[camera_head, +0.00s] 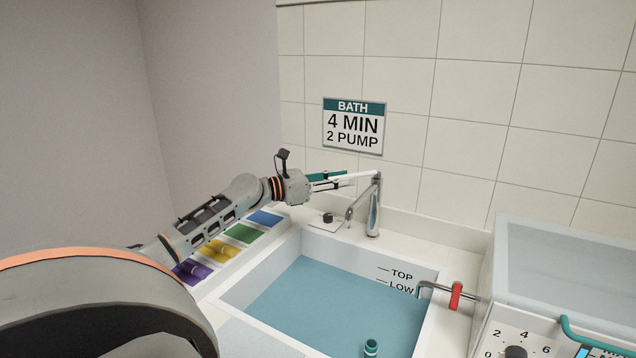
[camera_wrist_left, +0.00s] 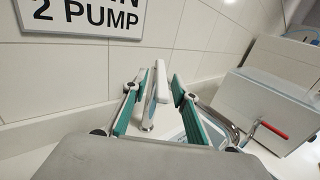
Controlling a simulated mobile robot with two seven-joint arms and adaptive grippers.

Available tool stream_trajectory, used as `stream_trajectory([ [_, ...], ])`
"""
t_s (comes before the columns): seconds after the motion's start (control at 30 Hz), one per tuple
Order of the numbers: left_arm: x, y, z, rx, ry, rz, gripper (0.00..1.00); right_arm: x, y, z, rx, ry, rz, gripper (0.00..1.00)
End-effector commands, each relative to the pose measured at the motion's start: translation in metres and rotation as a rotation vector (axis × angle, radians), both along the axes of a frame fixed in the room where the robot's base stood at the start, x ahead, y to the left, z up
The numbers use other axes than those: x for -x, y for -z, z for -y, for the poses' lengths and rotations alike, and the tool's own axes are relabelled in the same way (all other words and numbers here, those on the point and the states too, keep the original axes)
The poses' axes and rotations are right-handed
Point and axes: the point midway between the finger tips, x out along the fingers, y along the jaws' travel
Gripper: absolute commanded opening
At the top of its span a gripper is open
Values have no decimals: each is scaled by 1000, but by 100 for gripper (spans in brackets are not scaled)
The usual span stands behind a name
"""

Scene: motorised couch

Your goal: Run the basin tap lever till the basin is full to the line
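The basin (camera_head: 262,277) holds blue water (camera_head: 335,305). The water's edge on the far right wall lies near the LOW mark (camera_head: 401,287), below the TOP mark (camera_head: 401,274). The tap (camera_head: 374,212) stands behind the basin, its pale lever (camera_head: 364,175) pointing left toward my left gripper (camera_head: 335,180). In the left wrist view, the lever (camera_wrist_left: 161,82) lies between the spread teal-padded fingers of that gripper (camera_wrist_left: 156,92), with a gap at the right finger. Contact with the left finger is unclear. No stream can be made out at the spout. My right gripper is out of view.
A red-sleeved lever (camera_head: 456,295) sits at the basin's right rim, beside a box with a dial (camera_head: 515,352). A teal cylinder (camera_head: 371,347) is in the basin. A bath sign (camera_head: 353,126) hangs on the tiles.

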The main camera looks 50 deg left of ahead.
Motion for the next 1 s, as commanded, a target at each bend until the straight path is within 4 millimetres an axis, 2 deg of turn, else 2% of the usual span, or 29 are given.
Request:
stream_trajectory([
  [0.5, 57, 0, -22, 0, 0, -1, 28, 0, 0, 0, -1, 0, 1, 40],
  [0.7, 68, -1, -26, 0, -1, 1, 28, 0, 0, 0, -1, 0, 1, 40],
  [1.0, 69, -1, -27, -1, 0, 1, 28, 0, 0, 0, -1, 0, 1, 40],
])
